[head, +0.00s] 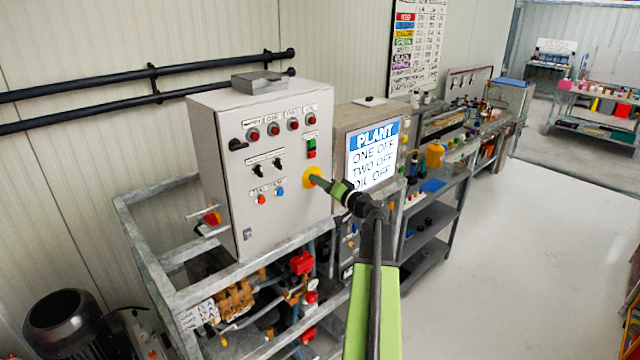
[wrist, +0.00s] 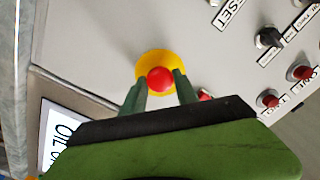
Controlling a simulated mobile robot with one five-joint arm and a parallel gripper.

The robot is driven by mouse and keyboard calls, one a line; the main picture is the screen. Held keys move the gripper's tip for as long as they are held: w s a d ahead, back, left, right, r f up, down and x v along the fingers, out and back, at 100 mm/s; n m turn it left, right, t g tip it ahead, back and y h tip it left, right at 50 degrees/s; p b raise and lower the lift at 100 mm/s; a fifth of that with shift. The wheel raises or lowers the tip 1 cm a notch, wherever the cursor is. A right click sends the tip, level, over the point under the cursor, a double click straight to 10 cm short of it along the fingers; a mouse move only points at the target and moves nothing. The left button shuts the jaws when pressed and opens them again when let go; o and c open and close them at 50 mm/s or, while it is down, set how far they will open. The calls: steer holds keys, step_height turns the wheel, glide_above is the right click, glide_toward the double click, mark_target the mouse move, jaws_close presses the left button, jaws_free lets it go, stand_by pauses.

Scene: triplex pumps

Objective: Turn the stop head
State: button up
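The stop head is a round red button (wrist: 160,79) on a yellow disc (wrist: 145,62), seen in the wrist view on the grey panel face. In the head view the yellow disc (head: 309,173) shows at the right edge of the control box, and my gripper hides the red head. My gripper (wrist: 159,83) has its two green fingers apart, one on each side of the red head. A thin strip of yellow shows by the left finger; contact on the right side is hard to tell. In the head view my gripper (head: 319,181) reaches the disc from the right.
The control box (head: 245,225) carries red lamps, black switches and small push buttons, some close to the stop head. A screen (head: 372,155) reading PLANT stands just right. Pipes and red valves (head: 302,263) lie below. Open floor (head: 520,260) is at the right.

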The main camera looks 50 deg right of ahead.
jaws_close()
steer(key=m, duration=0.5)
steer(key=o, duration=0.7)
jaws_free()
steer(key=s+a, duration=0.1)
steer(key=s, duration=1.6)
steer(key=shift+s, duration=0.2)
steer(key=shift+a, duration=0.1)
